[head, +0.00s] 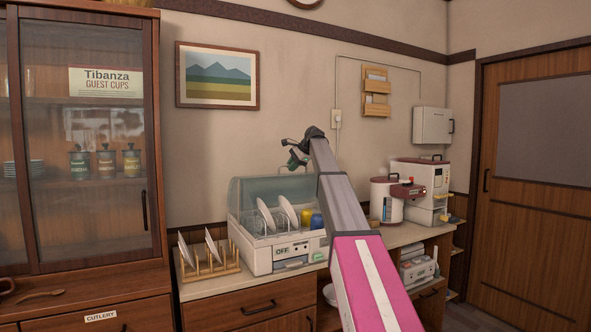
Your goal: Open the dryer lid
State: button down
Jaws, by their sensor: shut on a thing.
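The dish dryer (289,253) stands on the counter, a pale box with an OFF label on its front. A thin handle shows at the lid's top. My gripper (293,161) is at the top of the lid, at the handle, and is shut on it; the contact is small and hard to see. My grey and pink arm hides the dryer's right end.
A wooden plate rack (209,267) stands left of the dryer, close to it. A tall glass-fronted cabinet (85,130) is at the left. A red-and-white appliance (386,200) and a coffee machine (424,190) stand to the right. The wall above the dryer is clear below the picture.

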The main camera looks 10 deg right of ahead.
jog(key=shift+w+a, duration=0.3)
jog(key=shift+w, duration=0.2)
jog(key=c, duration=1.5)
grip_release()
jog(key=shift+o, duration=0.2)
jog(key=v, duration=1)
jog(key=shift+s+d+r, duration=0.15)
jog(key=shift+d+r, duration=0.05)
jog(key=shift+r, duration=0.1)
